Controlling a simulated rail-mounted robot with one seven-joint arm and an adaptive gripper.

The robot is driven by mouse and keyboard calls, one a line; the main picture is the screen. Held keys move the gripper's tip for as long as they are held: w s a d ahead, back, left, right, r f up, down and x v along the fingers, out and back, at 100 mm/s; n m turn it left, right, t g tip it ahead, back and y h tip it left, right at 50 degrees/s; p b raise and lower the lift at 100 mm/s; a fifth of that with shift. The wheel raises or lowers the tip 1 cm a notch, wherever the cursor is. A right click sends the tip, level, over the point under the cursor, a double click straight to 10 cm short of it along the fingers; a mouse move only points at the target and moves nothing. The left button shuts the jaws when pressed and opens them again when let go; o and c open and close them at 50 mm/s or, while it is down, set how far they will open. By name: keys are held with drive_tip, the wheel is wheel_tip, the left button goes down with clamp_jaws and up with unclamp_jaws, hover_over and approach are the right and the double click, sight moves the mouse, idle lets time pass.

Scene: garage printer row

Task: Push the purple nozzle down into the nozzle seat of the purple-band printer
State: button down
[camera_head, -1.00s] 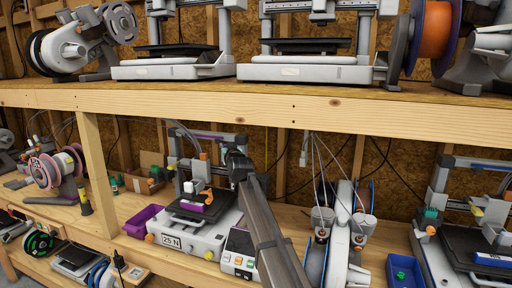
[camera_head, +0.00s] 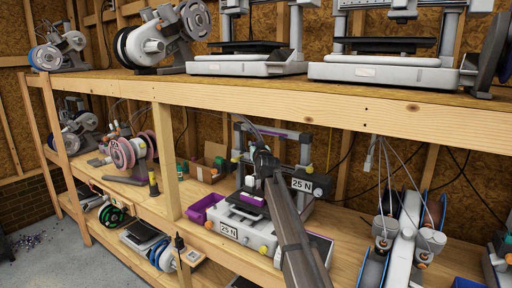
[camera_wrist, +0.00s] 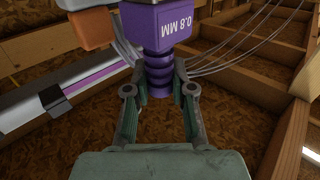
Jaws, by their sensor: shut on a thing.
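The purple nozzle (camera_wrist: 158,55) has a block marked "0.8 MM", upside down in the wrist view, and a ribbed part. My gripper (camera_wrist: 159,98) is shut on the ribbed part, one finger on each side. The nozzle's top runs out of the frame beside a grey block and an orange block (camera_wrist: 88,30), so I cannot see the seat or how the nozzle meets it. The purple-band printer (camera_head: 228,231) stands on the lower shelf in the head view, with "25 N" on its base. My gripper (camera_head: 264,160) is in front of its carriage and hides it.
A second "25 N" plate (camera_head: 302,185) shows right of my arm. A purple bin (camera_head: 204,208) stands left of the printer. A shelf post (camera_head: 166,160) is farther left. The upper shelf (camera_head: 290,98) runs above. Hanging tubes and filament spools are at the right.

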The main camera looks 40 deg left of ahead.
drive_tip(key=shift+f+b, duration=0.1)
drive_tip(key=shift+b, duration=0.2)
drive_tip(key=shift+f+b, duration=2.15)
drive_tip(key=shift+f, duration=0.65)
drive_tip(key=shift+b, duration=0.9)
drive_tip(key=shift+f+b, duration=1.8)
drive_tip(key=shift+f, duration=0.55)
drive_tip(key=c, duration=0.9)
unclamp_jaws()
drive_tip(key=shift+s+d, duration=0.1)
drive_tip(key=v, duration=1.2)
